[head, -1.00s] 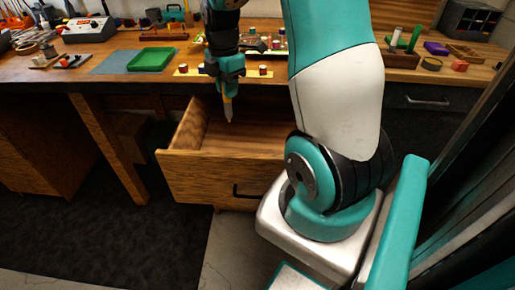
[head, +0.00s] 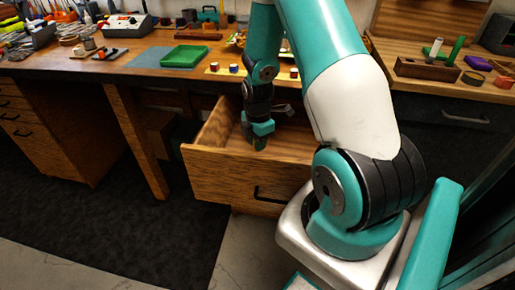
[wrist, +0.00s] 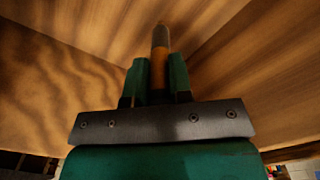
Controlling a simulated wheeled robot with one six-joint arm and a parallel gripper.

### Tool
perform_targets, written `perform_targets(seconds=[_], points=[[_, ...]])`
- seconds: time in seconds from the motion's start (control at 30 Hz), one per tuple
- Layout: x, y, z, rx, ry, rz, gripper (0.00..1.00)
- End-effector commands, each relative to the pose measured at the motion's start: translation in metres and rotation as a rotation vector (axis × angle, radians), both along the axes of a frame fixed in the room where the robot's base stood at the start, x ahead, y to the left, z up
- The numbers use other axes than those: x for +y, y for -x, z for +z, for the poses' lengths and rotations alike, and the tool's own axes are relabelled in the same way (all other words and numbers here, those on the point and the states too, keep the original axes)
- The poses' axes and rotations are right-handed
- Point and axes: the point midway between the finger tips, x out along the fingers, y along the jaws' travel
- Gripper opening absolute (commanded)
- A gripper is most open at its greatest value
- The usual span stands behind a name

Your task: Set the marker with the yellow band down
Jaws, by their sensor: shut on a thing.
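My gripper (head: 258,142) is down inside the open wooden drawer (head: 225,178), between its side walls. In the wrist view my gripper's green fingers (wrist: 162,78) are closed on the marker (wrist: 160,36). The marker has a grey end and a yellow-orange band, and it sticks out beyond the fingertips toward the drawer's wooden inside. The marker cannot be made out in the head view. Whether its end touches the drawer floor cannot be told.
The drawer's front panel and left wall stand close around my gripper. The workbench (head: 85,60) above holds a green tray (head: 183,57), a blue mat (head: 140,60) and a yellow strip with small pots (head: 222,71). A wooden block (head: 425,74) is at right.

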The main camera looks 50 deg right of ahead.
Motion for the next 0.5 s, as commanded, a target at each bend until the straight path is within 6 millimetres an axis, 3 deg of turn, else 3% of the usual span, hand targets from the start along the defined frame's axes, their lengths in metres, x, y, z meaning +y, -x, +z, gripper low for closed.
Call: perform_targets(seconds=[0.17, 0.5], points=[[0.001, 0.001, -0.024, 0.004, -0.002, 0.000, 0.00], [0.000, 0.000, -0.028, 0.001, 0.000, 0.000, 0.00]])
